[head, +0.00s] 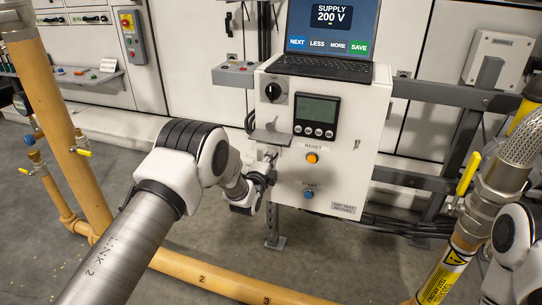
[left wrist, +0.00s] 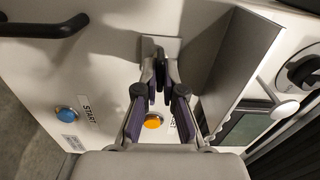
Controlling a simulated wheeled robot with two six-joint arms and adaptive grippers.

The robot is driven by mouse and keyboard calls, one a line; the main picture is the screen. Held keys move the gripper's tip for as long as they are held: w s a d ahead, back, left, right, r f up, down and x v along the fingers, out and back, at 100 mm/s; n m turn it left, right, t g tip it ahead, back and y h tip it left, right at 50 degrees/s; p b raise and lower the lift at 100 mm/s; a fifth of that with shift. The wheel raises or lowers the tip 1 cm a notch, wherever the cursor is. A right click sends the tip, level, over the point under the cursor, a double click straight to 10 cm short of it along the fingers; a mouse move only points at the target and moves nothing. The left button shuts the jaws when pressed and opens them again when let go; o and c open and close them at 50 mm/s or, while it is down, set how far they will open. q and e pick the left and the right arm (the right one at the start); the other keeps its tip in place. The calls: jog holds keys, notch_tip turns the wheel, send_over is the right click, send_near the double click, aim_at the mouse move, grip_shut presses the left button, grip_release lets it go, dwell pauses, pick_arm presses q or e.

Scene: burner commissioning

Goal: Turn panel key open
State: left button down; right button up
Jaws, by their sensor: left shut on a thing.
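The white control panel (head: 345,150) stands upright, its front face towards me. My left gripper (head: 268,168) is at the left part of this face, below a small grey ledge (head: 270,138). In the left wrist view my left gripper (left wrist: 160,78) has its fingertips closed together on a small dark key (left wrist: 160,58) in front of a light plate on the panel. The fingers hide most of the key, so its turn angle is hard to tell. My right gripper is out of view; only part of my right arm shows at the right edge.
The panel has a black rotary knob (head: 273,91), a meter (head: 317,115), an orange RESET button (head: 312,158) and a blue START button (head: 308,194). A laptop (head: 327,35) stands on top. In the wrist view the ledge (left wrist: 240,60) sticks out close beside the fingers.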

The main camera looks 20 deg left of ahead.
pick_arm(q)
jog(key=shift+m, duration=0.4)
jog(key=c, duration=1.3)
grip_release()
jog(key=shift+s, duration=0.1)
jog(key=s, duration=1.2)
jog(key=shift+a, duration=0.15)
jog(key=shift+w, duration=0.1)
